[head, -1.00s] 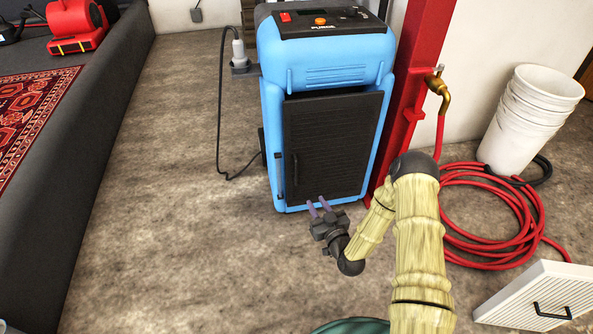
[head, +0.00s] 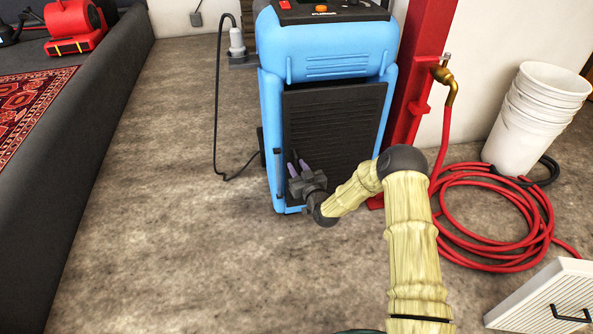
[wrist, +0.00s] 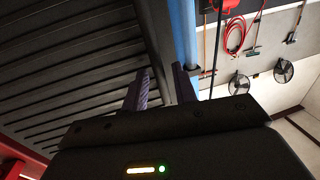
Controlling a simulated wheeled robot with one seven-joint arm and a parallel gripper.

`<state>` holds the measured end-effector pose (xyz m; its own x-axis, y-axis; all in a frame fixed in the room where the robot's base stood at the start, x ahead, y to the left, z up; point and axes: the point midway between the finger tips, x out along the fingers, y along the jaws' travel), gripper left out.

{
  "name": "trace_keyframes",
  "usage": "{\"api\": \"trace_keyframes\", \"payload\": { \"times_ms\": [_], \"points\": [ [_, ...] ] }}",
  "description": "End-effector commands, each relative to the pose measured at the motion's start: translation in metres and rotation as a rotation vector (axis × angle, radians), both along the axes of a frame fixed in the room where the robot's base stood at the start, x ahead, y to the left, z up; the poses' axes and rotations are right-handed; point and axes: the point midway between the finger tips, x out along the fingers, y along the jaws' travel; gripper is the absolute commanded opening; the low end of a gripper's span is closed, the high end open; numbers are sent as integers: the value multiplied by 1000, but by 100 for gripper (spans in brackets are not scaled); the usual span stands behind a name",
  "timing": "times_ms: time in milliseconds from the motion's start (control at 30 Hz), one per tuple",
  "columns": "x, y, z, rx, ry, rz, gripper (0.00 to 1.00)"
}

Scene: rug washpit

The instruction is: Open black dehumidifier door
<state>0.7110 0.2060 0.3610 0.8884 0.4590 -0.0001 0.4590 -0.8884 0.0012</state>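The black louvred door (head: 340,125) is on the front of the blue dehumidifier (head: 325,65) and looks shut. It fills the left of the wrist view (wrist: 60,60). My gripper (head: 298,166) is at the door's lower left side, its two purple fingers pointing up along the door. The fingers are apart in the wrist view (wrist: 161,88), with a dark upright bar, which looks like the door's handle or edge, running between them. I cannot tell if they touch it. In the head view my gripper hides the handle area.
A red post (head: 425,60) with a brass tap stands right of the dehumidifier. A coiled red hose (head: 480,265), stacked white buckets (head: 540,115) and a white panel (head: 550,295) lie further right. The floor to the left is clear up to the dark raised edge (head: 90,130).

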Motion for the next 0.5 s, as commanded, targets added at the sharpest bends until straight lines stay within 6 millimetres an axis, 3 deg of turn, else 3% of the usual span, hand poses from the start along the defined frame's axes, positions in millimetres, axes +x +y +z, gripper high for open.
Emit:
{"api": "trace_keyframes", "payload": {
  "times_ms": [133,400,500],
  "points": [
    [10,6,0,2,-1,0,28],
    [12,6,1,1,0,0,28],
    [11,6,1,1,0,0,10]
  ]
}}
